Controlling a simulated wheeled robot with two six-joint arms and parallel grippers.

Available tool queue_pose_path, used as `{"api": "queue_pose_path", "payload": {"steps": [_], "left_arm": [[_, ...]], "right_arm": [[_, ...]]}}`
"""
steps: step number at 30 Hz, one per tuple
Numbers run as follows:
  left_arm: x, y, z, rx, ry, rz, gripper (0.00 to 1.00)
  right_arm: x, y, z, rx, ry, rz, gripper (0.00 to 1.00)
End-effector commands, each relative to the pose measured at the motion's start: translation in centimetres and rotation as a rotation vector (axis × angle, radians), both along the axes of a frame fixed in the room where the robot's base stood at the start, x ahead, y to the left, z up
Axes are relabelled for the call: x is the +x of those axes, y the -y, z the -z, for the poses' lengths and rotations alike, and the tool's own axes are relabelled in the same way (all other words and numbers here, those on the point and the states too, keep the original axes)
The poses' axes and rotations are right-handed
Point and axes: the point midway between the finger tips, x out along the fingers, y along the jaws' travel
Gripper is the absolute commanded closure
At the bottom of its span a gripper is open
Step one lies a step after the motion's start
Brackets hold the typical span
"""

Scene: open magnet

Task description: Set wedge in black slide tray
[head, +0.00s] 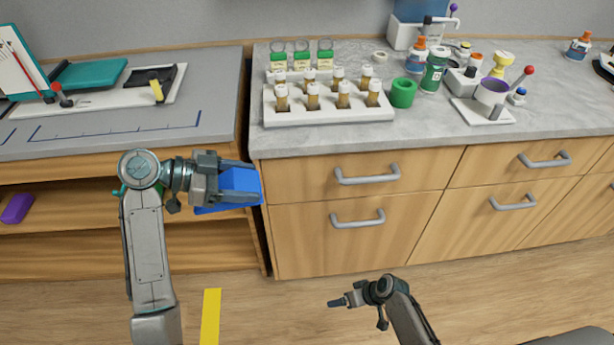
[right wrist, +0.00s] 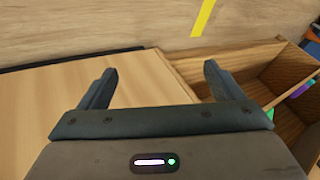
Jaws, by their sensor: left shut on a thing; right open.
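My left gripper (head: 255,180) is shut on a blue block (head: 235,188), which looks like the wedge. It holds the block in front of the gap between the left bench and the drawer unit, and the fingers hide part of it. My right gripper (head: 336,302) is low over the floor, well away from both. In the right wrist view its fingers (right wrist: 158,85) are apart with nothing between them.
A teal flat case (head: 88,74) and a red-knobbed lever (head: 58,92) stand left of the black tray. The front of the left bench (head: 110,140) is clear. The right counter holds white racks of vials (head: 330,115), a green ring (head: 402,93) and several bottles.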

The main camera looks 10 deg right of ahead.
Motion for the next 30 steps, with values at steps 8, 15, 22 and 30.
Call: {"api": "queue_pose_path", "payload": {"steps": [8,15,22,30], "left_arm": [[0.0,0.0,0.0,0.000,0.000,0.000,0.61],[0.0,0.0,0.0,0.000,0.000,0.000,0.61],[0.0,0.0,0.0,0.000,0.000,0.000,0.61],[0.0,0.0,0.0,0.000,0.000,0.000,0.61]], "right_arm": [[8.9,-5.5,-13.4,0.280,0.239,-0.237,0.13],[12.7,-9.0,-26.8,0.504,0.518,-0.501,0.13],[12.9,-10.6,-38.6,0.678,0.811,-0.769,0.13],[11.7,-10.9,-45.1,0.773,1.003,-0.942,0.13]]}}
